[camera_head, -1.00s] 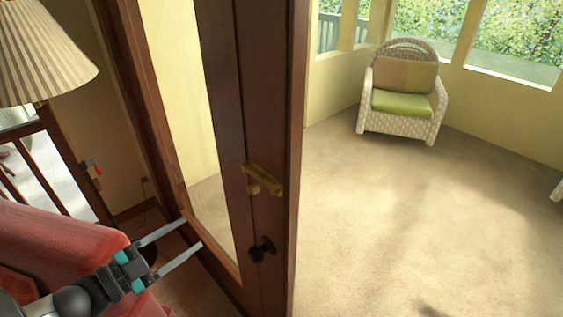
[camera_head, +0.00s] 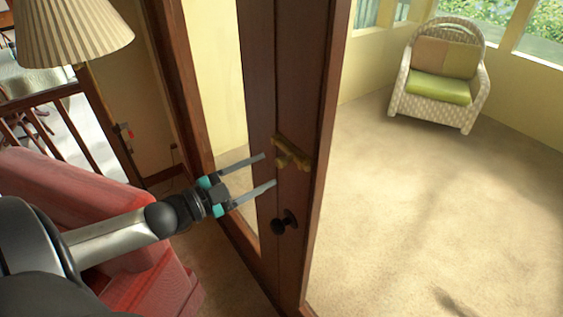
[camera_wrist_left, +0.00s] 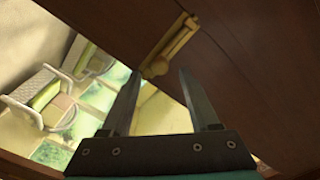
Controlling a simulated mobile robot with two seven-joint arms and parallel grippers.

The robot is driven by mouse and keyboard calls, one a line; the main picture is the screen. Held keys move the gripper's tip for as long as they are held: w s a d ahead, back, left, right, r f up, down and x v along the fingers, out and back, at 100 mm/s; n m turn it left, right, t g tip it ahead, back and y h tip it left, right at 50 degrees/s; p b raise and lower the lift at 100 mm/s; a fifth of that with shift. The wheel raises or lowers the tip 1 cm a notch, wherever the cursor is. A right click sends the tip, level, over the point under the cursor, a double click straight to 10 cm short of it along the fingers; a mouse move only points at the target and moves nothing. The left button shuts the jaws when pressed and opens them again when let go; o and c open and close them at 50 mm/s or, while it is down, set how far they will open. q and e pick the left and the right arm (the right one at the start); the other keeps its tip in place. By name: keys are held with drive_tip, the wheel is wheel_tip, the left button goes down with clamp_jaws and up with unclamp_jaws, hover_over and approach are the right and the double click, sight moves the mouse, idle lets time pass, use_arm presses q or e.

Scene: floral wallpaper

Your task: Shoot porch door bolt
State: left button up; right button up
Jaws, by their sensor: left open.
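The porch door (camera_head: 260,85) is dark wood with a tall glass pane and stands open. A brass bolt (camera_head: 293,152) is on its face near the free edge, above a dark round knob (camera_head: 285,222). My left gripper (camera_head: 268,170) is open and empty, its two fingers pointing at the door just left of the bolt. In the left wrist view the bolt (camera_wrist_left: 172,45) lies slanted just beyond the fingertips (camera_wrist_left: 160,75), and I see no contact. My right gripper is not in view.
A red sofa (camera_head: 150,285) is under my left arm, with a pleated lamp (camera_head: 75,30) behind it. A wicker chair (camera_head: 440,80) with a green cushion stands in the porch. The carpet (camera_head: 430,220) right of the door is mostly clear.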

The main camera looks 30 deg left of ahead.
sight(277, 166)
use_arm(q)
drive_tip(key=shift+x, duration=3.05)
clamp_jaws()
drive_tip(key=shift+f, duration=0.15)
